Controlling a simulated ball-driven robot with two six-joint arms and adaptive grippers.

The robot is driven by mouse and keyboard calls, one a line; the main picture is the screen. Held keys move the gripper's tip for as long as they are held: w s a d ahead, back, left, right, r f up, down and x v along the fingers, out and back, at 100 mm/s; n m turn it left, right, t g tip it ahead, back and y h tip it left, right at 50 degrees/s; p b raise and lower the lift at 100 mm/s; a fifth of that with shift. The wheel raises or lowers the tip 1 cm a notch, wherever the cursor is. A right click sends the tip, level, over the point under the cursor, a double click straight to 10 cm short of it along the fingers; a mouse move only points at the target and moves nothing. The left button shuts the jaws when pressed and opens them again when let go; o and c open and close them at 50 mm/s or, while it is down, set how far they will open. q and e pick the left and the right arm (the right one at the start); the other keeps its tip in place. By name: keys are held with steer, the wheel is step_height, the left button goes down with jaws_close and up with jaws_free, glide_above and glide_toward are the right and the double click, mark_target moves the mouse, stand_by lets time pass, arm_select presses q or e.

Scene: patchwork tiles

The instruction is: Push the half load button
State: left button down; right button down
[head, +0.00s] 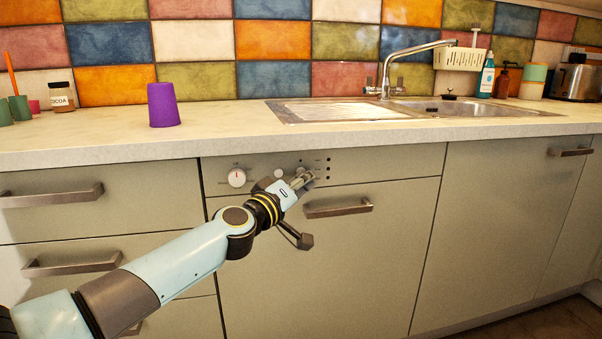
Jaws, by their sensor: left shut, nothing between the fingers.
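The dishwasher front (330,255) is a beige panel under the counter, with a control strip (400,165) along its top. The strip carries a white round dial (237,178), a round white button (279,174) and several small dark dots (328,168) at the right. My left gripper (308,178) is shut and empty, with its fingertips at the strip just left of the dots. It covers part of the strip, and I cannot tell whether it touches a button. The button labels are too small to read. My right gripper is not in view.
A bar handle (338,208) sticks out just below my left gripper. Drawers with handles (52,196) are at the left. The counter edge (200,148) overhangs above the strip. A purple cup (163,105) and a sink (340,110) are on top.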

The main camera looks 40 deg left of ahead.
arm_select(q)
steer(key=shift+a, duration=0.1)
stand_by(0.3)
steer(key=shift+s+d, duration=0.3)
steer(key=shift+d, duration=0.15)
steer(key=s+d+p, duration=0.2)
steer(key=s+d, duration=0.2)
steer(key=shift+d, duration=0.3)
stand_by(0.5)
